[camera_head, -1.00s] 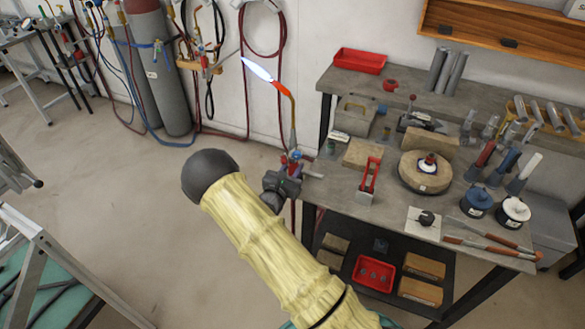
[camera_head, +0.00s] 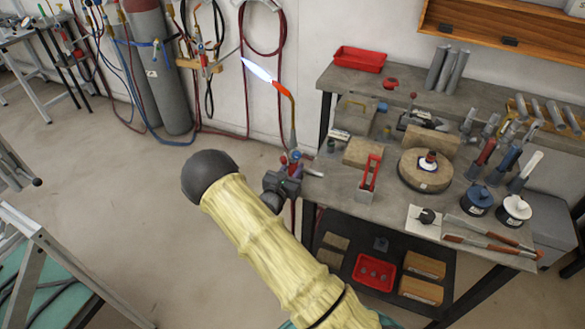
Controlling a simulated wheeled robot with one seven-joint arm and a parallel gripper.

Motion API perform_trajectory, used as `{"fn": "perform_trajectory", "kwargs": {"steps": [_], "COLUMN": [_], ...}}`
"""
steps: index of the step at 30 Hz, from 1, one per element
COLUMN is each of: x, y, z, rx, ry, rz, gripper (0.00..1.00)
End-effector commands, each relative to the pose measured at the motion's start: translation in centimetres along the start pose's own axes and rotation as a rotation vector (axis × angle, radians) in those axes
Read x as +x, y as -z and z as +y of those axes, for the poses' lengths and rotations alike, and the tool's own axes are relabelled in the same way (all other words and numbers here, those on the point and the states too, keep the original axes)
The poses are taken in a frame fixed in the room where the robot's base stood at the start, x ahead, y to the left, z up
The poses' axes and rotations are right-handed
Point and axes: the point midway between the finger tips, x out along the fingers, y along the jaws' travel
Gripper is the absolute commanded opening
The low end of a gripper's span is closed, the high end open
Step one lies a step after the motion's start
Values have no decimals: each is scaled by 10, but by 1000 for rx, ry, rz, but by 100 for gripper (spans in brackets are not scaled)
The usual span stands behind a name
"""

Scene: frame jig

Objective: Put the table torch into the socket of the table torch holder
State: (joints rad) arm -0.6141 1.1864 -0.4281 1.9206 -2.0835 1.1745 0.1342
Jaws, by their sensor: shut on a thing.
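The table torch (camera_head: 292,118) stands nearly upright at the left edge of the workbench, its bent copper neck pointing up and left with a blue-white flame at the tip. Blue and red valve knobs show at its lower part. My gripper (camera_head: 284,183), dark grey, is shut around the torch's lower body, just beyond my yellow-sleeved arm. Its fingers are small and partly hidden. A red upright bracket on a grey base (camera_head: 367,180) stands on the bench to the right, apart from the torch. I cannot tell whether it is the torch holder, and no socket opening is clear.
The workbench (camera_head: 340,205) carries a round brick turntable (camera_head: 425,172), blocks, pots and tools. A red tray (camera_head: 360,59) lies at its back. Gas cylinders (camera_head: 160,75) and hoses stand by the wall. The floor left of the bench is open, with a metal frame (camera_head: 60,255) at lower left.

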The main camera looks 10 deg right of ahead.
Motion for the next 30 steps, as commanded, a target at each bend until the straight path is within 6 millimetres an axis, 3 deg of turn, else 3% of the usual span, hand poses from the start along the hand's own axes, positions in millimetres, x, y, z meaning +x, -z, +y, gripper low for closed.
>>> {"fn": "perform_trajectory", "kwargs": {"steps": [11,12,15,25,30], "x": [0,0,0,-2,-17], "y": [2,2,2,4,5], "z": [0,0,0,0,1], "rx": [1,1,1,-1,0], "ry": [0,0,0,-1,-2], "rz": [-4,-4,-3,2,3], "gripper": [2,37,54,54,54]}}
